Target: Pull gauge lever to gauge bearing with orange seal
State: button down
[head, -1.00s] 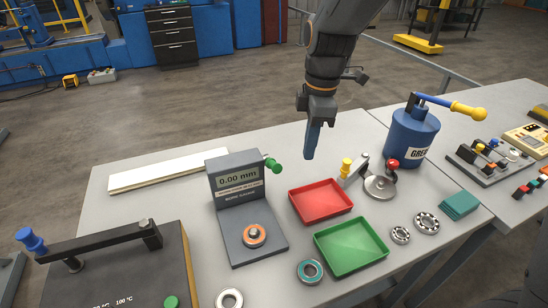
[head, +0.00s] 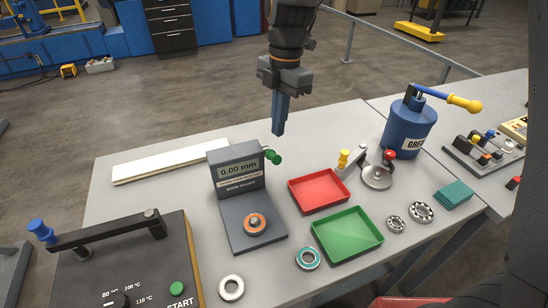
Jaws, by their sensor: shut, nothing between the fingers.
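The gauge (head: 238,176) is a dark grey stand whose display reads 0.00 mm. Its green-knobbed lever (head: 272,157) sticks out at the upper right of the display. The bearing with the orange seal (head: 254,224) lies on the gauge's base plate, below the display. My gripper (head: 279,131) points down, shut and empty. In the picture it is just above the green knob, and I see no contact with it.
A red tray (head: 345,199) and a green tray (head: 376,245) lie right of the gauge. A teal-sealed bearing (head: 307,258) and a plain bearing (head: 231,288) lie in front. A heater box (head: 150,248) stands front left, a blue grease pot (head: 408,130) back right.

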aim_at(270, 155)
jog(key=shift+s+a+f+b, duration=0.15)
jog(key=shift+f+b, duration=0.85)
jog(key=shift+f, duration=0.6)
jog(key=shift+s+a+f+b, duration=0.1)
jog(key=shift+f+b, duration=0.9)
jog(key=shift+f, duration=0.6)
jog(key=shift+f+b, duration=0.8)
jog(key=shift+f, duration=0.6)
jog(key=shift+r, duration=0.1)
jog(key=shift+w+d, duration=0.1)
jog(key=shift+w+d+r+p, duration=0.2)
jog(key=shift+w+d+r, duration=0.05)
jog(key=shift+w+d, duration=0.3)
jog(key=shift+w+d+r+p, duration=0.15)
jog(key=shift+w+d+r, duration=0.1)
jog(key=shift+w+d, duration=0.25)
